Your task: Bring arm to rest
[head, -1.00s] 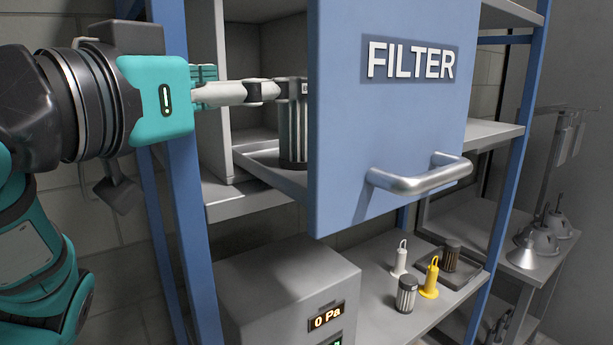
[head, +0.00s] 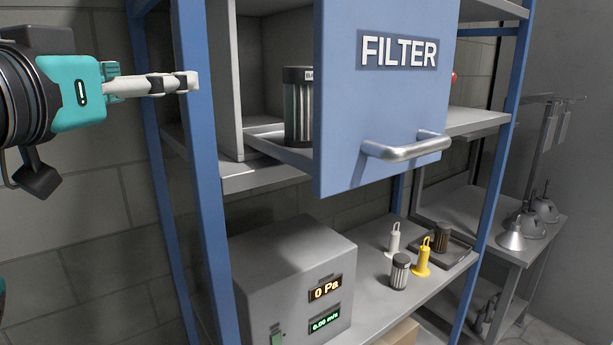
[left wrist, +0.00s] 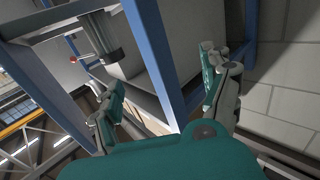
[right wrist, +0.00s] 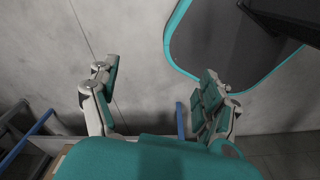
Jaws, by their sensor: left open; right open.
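My left gripper (head: 188,82) is at the upper left of the head view, in front of the blue shelf post and left of the filter housing. In the left wrist view its two fingers (left wrist: 165,85) are spread with nothing between them. My right gripper is outside the head view. A dark ribbed filter cartridge (head: 298,110) stands upright in the housing, partly hidden by the blue FILTER door (head: 385,110), which has a metal handle (head: 405,148).
A grey box with displays (head: 290,280) stands on the lower shelf. Beside it are a small filter (head: 399,272), a yellow hooked piece (head: 423,258), a white hooked piece (head: 394,240) and a dark tray (head: 455,252). Metal lamps (head: 512,236) are at the right. A blue post (head: 200,150) is close to my left gripper.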

